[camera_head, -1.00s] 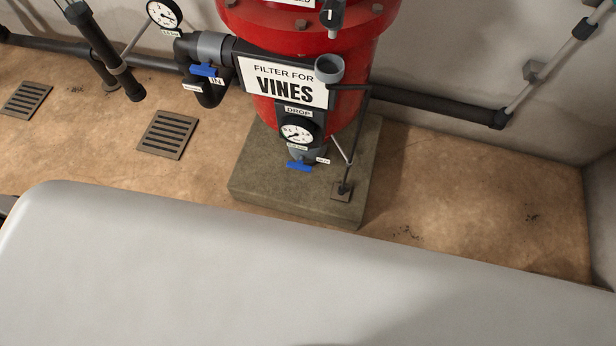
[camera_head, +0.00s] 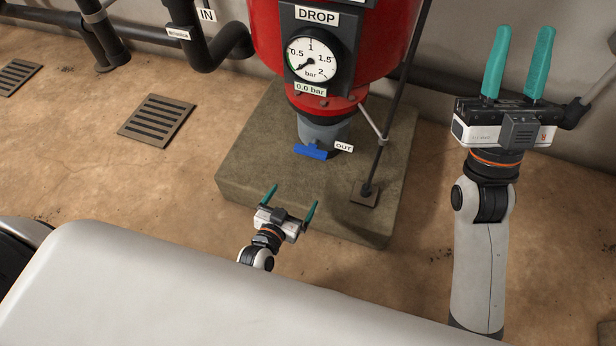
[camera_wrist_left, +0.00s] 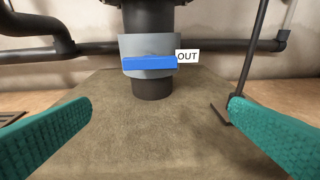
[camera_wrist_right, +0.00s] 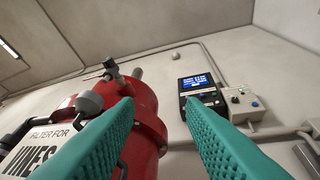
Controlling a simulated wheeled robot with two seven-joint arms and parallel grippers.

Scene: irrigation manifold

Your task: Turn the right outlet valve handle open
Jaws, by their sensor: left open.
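The blue outlet valve handle (camera_head: 311,151) sits on a grey fitting (camera_head: 322,130) under the red filter tank (camera_head: 268,40), beside an OUT tag (camera_head: 343,148). In the left wrist view the blue handle (camera_wrist_left: 150,63) lies crosswise on the fitting, ahead between my fingers. My left gripper (camera_head: 289,198) is open and empty, in front of the handle and apart from it. My right gripper (camera_head: 518,62) is raised at the right, its teal fingers apart with nothing between them. The right wrist view shows the tank's upper part and its sign.
A round gauge (camera_head: 310,57) reading 0.0 bar hangs above the valve. A thin dark rod (camera_head: 395,100) rises from the concrete plinth (camera_head: 240,165), right of the valve. A control box (camera_wrist_right: 202,92) is on the wall. Floor grates (camera_head: 156,120) lie left.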

